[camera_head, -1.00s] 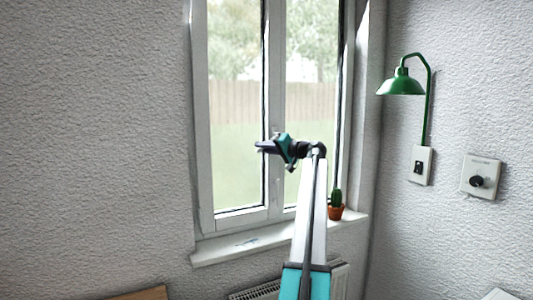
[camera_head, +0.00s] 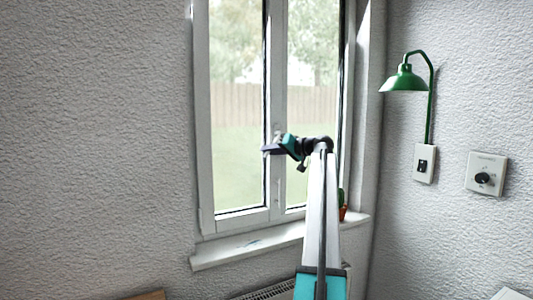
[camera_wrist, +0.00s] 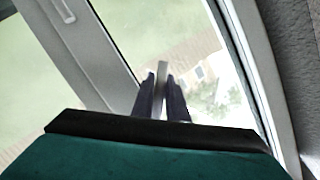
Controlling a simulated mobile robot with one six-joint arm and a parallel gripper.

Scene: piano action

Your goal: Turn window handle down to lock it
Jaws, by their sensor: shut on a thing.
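The white-framed window (camera_head: 208,120) stands closed in the wall in the head view. My gripper (camera_head: 267,150) is in front of its middle upright, at about mid-height, its fingers pointing left. In the wrist view my gripper (camera_wrist: 161,90) has its two dark fingers close on either side of a pale grey bar, which looks like the window handle (camera_wrist: 162,72). Only the bar's end shows past the fingertips; the rest is hidden by the fingers and gripper body. In the head view my gripper hides most of the handle, so its angle cannot be told.
A white sill (camera_head: 225,248) runs below the window, with a potted cactus (camera_head: 342,210) partly behind my arm. A green lamp (camera_head: 404,80), a switch (camera_head: 425,163) and a dial plate (camera_head: 486,174) are on the right wall. The left wall is bare.

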